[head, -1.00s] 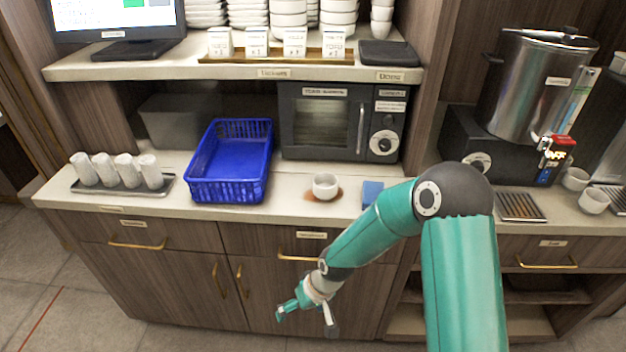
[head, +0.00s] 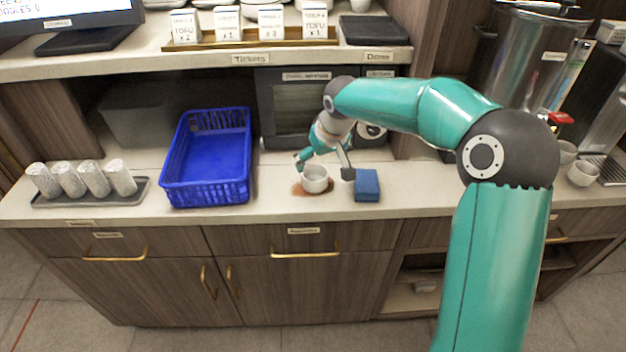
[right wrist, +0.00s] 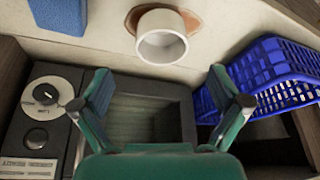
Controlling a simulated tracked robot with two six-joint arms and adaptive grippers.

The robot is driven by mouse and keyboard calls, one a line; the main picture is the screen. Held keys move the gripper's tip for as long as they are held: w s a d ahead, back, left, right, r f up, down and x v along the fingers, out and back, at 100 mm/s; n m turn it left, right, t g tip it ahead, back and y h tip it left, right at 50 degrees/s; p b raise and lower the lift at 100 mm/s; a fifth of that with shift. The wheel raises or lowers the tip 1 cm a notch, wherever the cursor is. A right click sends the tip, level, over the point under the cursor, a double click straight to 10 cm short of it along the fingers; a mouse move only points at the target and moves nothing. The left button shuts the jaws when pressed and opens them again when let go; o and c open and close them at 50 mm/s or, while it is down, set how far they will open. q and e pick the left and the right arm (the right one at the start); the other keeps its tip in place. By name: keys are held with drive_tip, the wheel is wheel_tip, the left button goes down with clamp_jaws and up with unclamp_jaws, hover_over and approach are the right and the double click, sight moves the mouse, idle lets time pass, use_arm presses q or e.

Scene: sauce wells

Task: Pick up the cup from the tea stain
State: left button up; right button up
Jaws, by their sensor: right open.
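A white cup (head: 315,180) stands upright on a brown tea stain (head: 299,188) on the counter. My right gripper (head: 324,166) is open and empty, just above and behind the cup, with its fingers spread to either side. In the right wrist view the cup (right wrist: 161,38) and the stain (right wrist: 190,19) lie beyond the open fingertips of the right gripper (right wrist: 168,88), apart from them. My left gripper is not in view.
A blue sponge (head: 367,186) lies just right of the cup. A blue basket (head: 207,193) stands to the left, and a tray (head: 140,190) with several rolled white items is farther left. A microwave (head: 300,100) stands behind the cup, under the shelf.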

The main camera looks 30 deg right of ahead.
sight(314, 176)
drive_tip(key=x, duration=0.3)
drive_tip(key=shift+f+p, duration=0.35)
drive_tip(key=shift+f, duration=0.1)
drive_tip(key=p+x, duration=0.1)
drive_tip(key=x, duration=0.3)
drive_tip(key=shift+w+a+f, duration=0.1)
drive_tip(key=shift+a+f, duration=0.05)
drive_tip(key=shift+f, duration=0.05)
drive_tip(key=shift+c, duration=0.2)
drive_tip(key=c, duration=1.2)
drive_tip(key=shift+r, duration=0.1)
drive_tip(key=shift+c, duration=0.2)
